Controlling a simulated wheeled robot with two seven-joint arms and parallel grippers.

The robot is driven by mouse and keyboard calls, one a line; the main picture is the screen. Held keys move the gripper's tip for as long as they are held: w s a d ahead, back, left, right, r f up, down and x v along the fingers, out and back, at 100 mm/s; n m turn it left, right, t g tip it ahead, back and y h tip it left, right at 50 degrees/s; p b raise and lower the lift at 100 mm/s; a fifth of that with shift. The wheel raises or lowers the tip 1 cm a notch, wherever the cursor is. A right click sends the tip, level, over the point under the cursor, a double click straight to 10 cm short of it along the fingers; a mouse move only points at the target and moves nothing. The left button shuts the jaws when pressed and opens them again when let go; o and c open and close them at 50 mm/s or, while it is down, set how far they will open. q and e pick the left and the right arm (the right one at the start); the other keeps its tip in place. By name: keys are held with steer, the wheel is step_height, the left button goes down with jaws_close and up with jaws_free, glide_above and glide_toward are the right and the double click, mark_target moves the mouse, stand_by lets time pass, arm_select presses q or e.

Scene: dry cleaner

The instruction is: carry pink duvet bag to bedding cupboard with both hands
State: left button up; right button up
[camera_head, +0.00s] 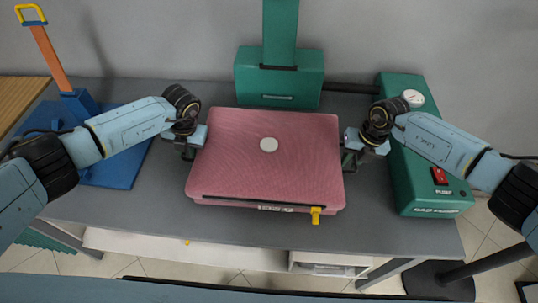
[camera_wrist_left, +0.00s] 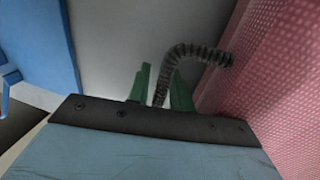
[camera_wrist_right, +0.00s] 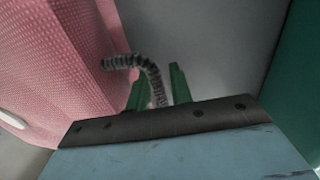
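The pink duvet bag (camera_head: 230,160) lies flat on a grey table. It has a white oval patch on top, a dark zip along the front and a yellow tag. My left gripper (camera_head: 188,152) is at the bag's left side. In the left wrist view a dark ribbed handle (camera_wrist_left: 192,50) arches from the bag down between its green fingers, with slim gaps beside it. My right gripper (camera_head: 350,158) is at the bag's right side. In the right wrist view another ribbed handle (camera_wrist_right: 130,60) likewise passes between its slightly parted fingers. The bedding cupboard is not in view.
A green machine (camera_head: 430,160) with a gauge and red switch stands close beside my right arm. A green press head (camera_head: 280,77) stands behind the bag. A blue board (camera_head: 118,168) lies left, under my left arm. The grey table (camera_head: 260,228) is bare in front of the bag.

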arm_select(q)
jaws_close()
arm_select(e)
jaws_close()
arm_select(q)
steer(key=shift+r, duration=0.1)
arm_select(e)
steer(key=shift+r, duration=0.1)
stand_by(0.9)
